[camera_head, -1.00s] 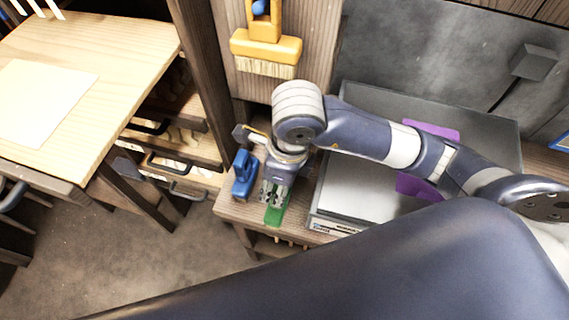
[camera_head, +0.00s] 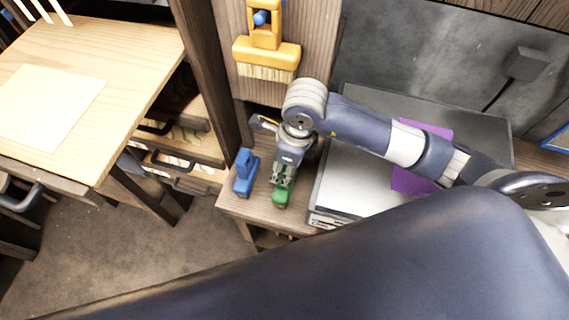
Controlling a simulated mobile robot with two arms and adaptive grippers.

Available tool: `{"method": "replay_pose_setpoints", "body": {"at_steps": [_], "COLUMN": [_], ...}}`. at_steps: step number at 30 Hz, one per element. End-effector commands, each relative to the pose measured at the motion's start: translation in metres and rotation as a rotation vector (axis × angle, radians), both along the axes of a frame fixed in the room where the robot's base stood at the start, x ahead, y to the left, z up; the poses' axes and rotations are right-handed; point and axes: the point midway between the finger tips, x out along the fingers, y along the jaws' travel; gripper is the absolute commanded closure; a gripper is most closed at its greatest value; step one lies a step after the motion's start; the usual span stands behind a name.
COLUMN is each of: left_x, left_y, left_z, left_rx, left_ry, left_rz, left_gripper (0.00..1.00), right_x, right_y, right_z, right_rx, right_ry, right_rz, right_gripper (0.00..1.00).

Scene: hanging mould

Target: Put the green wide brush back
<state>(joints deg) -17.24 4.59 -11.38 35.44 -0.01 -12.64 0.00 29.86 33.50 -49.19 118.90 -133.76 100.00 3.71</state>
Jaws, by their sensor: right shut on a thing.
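The green brush (camera_head: 281,198) is at the front of a small wooden side table, partly hidden behind my right gripper. My right gripper (camera_head: 282,182) points down and is shut on the green brush. I cannot tell whether the brush touches the table. A blue brush (camera_head: 246,173) stands on the table just left of it. A yellow wide brush (camera_head: 267,54) hangs on the wooden panel above, bristles down, with a blue peg (camera_head: 261,17) in its handle opening. My left gripper is not in view.
A grey and white machine (camera_head: 345,185) with a purple sheet (camera_head: 411,180) stands right of the brushes. The wooden side table (camera_head: 232,204) has a little bare room. A wooden workbench (camera_head: 120,75) with open drawers is at the left. My dark body hides the lower right.

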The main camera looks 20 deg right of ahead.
Motion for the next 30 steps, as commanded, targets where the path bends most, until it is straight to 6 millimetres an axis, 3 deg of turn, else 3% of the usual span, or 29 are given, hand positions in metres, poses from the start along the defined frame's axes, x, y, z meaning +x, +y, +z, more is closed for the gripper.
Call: {"method": "replay_pose_setpoints", "body": {"at_steps": [1, 2, 4, 18, 30], "left_x": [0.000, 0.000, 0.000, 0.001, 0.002], "left_y": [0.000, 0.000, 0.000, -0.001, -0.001], "left_z": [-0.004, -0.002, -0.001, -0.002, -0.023], "left_rx": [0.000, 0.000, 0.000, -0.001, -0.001], "left_ry": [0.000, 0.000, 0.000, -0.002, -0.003], "left_rz": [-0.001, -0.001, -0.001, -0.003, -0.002], "left_gripper": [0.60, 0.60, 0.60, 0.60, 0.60], "right_x": [0.000, 0.000, 0.000, 0.001, -0.006], "right_y": [0.000, 0.000, 0.000, -0.001, -0.011], "right_z": [-0.003, -0.002, -0.001, 0.007, 0.088], "right_rx": [-0.001, 0.000, 0.000, 0.002, 0.000], "right_ry": [-0.001, 0.000, 0.000, -0.005, -0.008], "right_rz": [0.000, 0.000, 0.000, 0.000, 0.002], "right_gripper": [0.79, 0.54, 0.40, 0.40, 0.40]}}
